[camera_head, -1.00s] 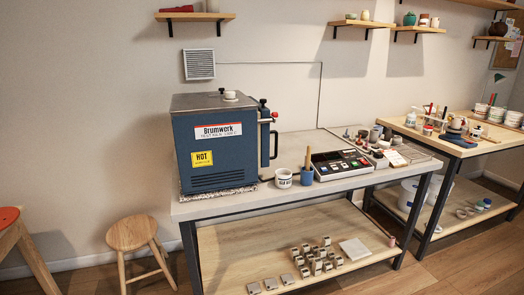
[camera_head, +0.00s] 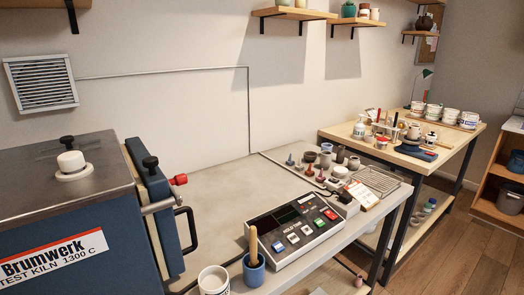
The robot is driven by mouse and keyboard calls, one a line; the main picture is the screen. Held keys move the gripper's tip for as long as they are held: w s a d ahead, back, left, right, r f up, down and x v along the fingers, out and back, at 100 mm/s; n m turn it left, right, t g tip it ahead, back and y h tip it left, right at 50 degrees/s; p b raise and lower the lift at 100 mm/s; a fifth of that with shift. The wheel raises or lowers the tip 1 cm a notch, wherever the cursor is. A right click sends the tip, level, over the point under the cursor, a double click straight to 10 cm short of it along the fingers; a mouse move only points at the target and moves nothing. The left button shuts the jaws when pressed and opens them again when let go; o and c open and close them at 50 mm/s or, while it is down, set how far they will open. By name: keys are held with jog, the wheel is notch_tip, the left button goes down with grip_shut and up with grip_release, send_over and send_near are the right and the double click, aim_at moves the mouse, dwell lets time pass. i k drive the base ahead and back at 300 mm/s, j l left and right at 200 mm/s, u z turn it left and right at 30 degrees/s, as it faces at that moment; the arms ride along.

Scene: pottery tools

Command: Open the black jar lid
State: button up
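No jar that I can clearly tell is the black jar shows. A dark brown, round pot (camera_head: 424,22) stands on the small far right wall shelf; I cannot tell whether it has a lid. A small dark pot (camera_head: 326,148) stands among little items at the back of the grey bench, too small to make out a lid. My gripper is not in view, so its state is hidden.
A blue kiln (camera_head: 75,235) with black knobs fills the left. On the grey bench (camera_head: 215,205) are a control box (camera_head: 295,228), a blue cup (camera_head: 253,272) with a wooden handle and a white tub (camera_head: 213,281).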

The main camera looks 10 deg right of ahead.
aim_at(431, 135)
jog(key=i+l+z, duration=0.2)
jog(key=i+z, duration=0.6)
jog(key=z, duration=0.15)
jog(key=i+z, duration=0.45)
jog(key=i+l+u, duration=0.1)
jog(key=i, duration=0.4)
jog(key=i+l+u, duration=0.1)
jog(key=i+l, duration=0.15)
jog(key=i, duration=0.3)
jog(key=i+l+u, duration=0.45)
jog(key=i+l, duration=0.25)
